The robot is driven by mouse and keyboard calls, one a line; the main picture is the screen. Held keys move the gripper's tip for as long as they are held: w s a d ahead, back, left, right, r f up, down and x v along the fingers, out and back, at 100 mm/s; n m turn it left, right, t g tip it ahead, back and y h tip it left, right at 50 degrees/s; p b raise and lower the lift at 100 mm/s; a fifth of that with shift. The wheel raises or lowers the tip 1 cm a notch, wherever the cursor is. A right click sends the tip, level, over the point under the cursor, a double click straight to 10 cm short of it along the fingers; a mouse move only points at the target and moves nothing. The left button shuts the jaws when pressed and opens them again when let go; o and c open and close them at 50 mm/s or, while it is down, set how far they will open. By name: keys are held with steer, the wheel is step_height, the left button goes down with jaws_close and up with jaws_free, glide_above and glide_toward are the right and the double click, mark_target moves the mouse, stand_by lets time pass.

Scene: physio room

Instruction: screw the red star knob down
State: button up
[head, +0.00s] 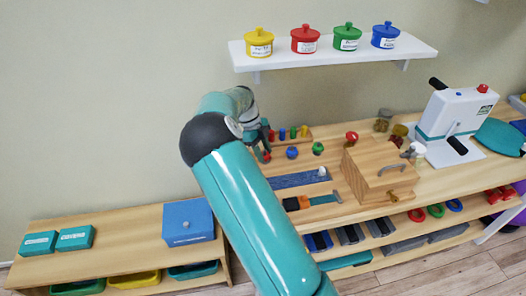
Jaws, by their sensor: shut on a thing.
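The red star knob (266,157) shows as a small red patch on the wooden bench top, at the left end of a row with a blue knob (292,152) and a green knob (318,148). My gripper (264,146) points down onto the red knob from above and is shut on it. My forearm and wrist hide part of the gripper. The thread under the red knob is too small to see, so I cannot tell how far down it sits.
Colored pegs (293,133) stand just behind the gripper. A blue strip (298,179) lies in front. A wooden box (372,180) with a handle stands right, a white machine (455,115) beyond it. A shelf (340,58) with colored pots hangs above.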

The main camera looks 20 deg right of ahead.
steer(key=shift+w+r+m+y, duration=0.15)
steer(key=shift+m+y, duration=0.15)
steer(key=shift+m, duration=0.7)
steer(key=o, duration=1)
